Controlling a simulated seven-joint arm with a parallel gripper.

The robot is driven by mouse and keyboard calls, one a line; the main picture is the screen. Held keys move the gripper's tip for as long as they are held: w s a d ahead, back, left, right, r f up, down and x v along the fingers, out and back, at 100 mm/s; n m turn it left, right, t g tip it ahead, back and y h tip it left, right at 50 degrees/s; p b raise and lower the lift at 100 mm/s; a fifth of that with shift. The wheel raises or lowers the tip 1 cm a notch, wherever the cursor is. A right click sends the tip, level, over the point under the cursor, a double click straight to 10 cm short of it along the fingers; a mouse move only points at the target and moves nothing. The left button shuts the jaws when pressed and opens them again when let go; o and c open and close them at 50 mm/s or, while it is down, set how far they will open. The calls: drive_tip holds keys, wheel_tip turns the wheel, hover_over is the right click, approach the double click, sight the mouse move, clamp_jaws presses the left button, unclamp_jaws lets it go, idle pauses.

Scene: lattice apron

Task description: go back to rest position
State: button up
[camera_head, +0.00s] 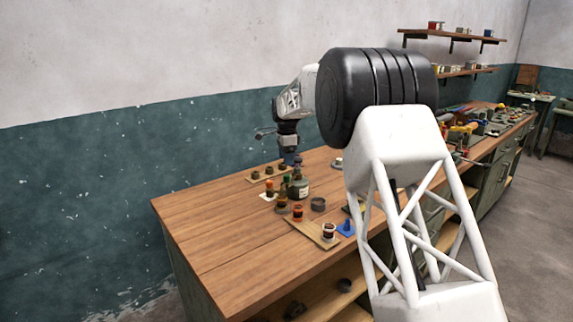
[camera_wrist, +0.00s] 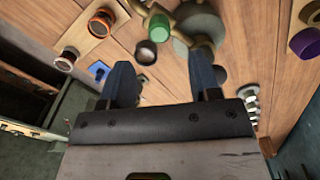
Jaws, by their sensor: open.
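My gripper (camera_wrist: 163,72) points down over the wooden workbench (camera_head: 215,230), its two blue fingers apart with nothing between them. In the head view my gripper (camera_head: 290,158) is above the back part of the bench, partly behind a cluster of small items. A dark bottle (camera_head: 298,188) stands in front of it. In the wrist view a green cap (camera_wrist: 158,26) and a dark round cup (camera_wrist: 146,52) lie just beyond the fingertips. My arm hides part of the bench on the right.
A wooden strip (camera_head: 313,234) with orange-ringed pieces lies near the front edge, a blue piece (camera_head: 346,227) beside it. Another strip (camera_head: 257,175) with dark pieces lies at the back. Tools clutter the far right. The bench's left end is clear. Wall shelves (camera_head: 465,37) hang behind.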

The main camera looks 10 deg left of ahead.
drive_tip(key=shift+r, duration=0.15)
drive_tip(key=shift+s+d+r, duration=0.25)
drive_tip(key=shift+d, duration=0.05)
drive_tip(key=s+d+r+n, duration=0.2)
drive_tip(key=s+d+r, duration=0.2)
drive_tip(key=s+d, duration=0.45)
drive_tip(key=s+d+r+n+t, duration=0.15)
drive_tip(key=s+d+r, duration=0.3)
drive_tip(key=s, duration=0.75)
drive_tip(key=s+d+r+n, duration=0.35)
drive_tip(key=s+d, duration=0.35)
drive_tip(key=s, duration=0.3)
drive_tip(key=s+d+f+n, duration=0.2)
drive_tip(key=s+d+f, duration=0.1)
drive_tip(key=s, duration=0.9)
drive_tip(key=s+d+f+n, duration=0.2)
drive_tip(key=s+d+f, duration=0.1)
drive_tip(key=s, duration=0.9)
drive_tip(key=s+d+f+n+t, duration=0.1)
drive_tip(key=s+d+f, duration=0.3)
drive_tip(key=s, duration=0.9)
drive_tip(key=shift+n, duration=0.7)
